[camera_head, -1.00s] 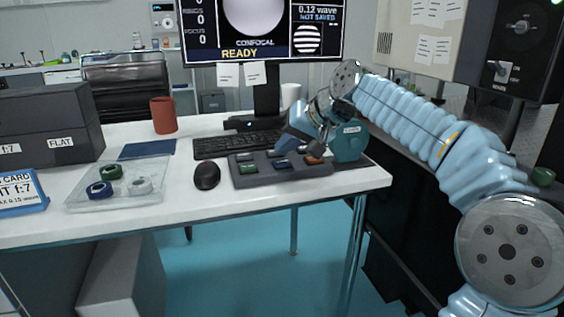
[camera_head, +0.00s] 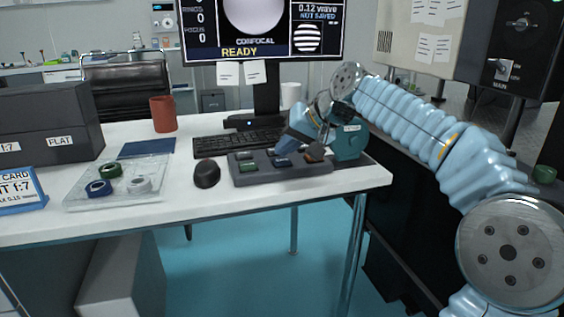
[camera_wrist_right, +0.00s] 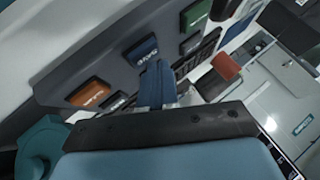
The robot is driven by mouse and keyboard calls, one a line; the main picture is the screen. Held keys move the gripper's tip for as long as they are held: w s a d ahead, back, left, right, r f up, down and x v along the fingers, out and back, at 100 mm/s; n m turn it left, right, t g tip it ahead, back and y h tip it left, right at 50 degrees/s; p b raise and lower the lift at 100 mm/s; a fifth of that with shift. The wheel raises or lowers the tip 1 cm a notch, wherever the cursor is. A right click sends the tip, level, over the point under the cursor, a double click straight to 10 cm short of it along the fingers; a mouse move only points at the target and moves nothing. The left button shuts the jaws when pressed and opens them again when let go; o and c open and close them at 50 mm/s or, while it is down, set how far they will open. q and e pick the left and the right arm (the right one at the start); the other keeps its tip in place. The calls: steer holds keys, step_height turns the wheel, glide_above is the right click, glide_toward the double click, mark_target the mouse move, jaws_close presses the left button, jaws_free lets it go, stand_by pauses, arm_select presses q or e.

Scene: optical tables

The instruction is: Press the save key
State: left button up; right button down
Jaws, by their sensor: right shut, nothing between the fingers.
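The save key is a blue key (camera_wrist_right: 141,50) with small lettering that seems to read SAVE. It sits on a dark grey key panel (camera_head: 240,180) at the desk's front right, where the blue key (camera_head: 282,162) also shows in the head view. My right gripper (camera_head: 290,146) is shut and empty, angled down over the back of the panel. In the wrist view its blue fingertips (camera_wrist_right: 157,82) overlap the near edge of the blue key; I cannot tell whether they touch it. My left gripper is out of view.
An orange key (camera_wrist_right: 89,92) and a green key (camera_wrist_right: 196,14) flank the blue one. A mouse (camera_head: 207,175) lies left of the panel, a keyboard (camera_head: 222,144) behind it, and a teal object (camera_head: 349,146) at its right. The monitor (camera_head: 262,52) reads READY and NOT SAVED.

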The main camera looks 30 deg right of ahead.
mark_target(287, 161)
steer(key=shift+f+b, duration=0.3)
steer(key=shift+f, duration=0.2)
stand_by(0.6)
steer(key=shift+r, duration=0.1)
steer(key=shift+r+p, duration=0.75)
steer(key=shift+p, duration=0.1)
step_height(287, 161, up, 5)
steer(key=p, duration=0.5)
steer(key=shift+r, duration=0.1)
stand_by(0.7)
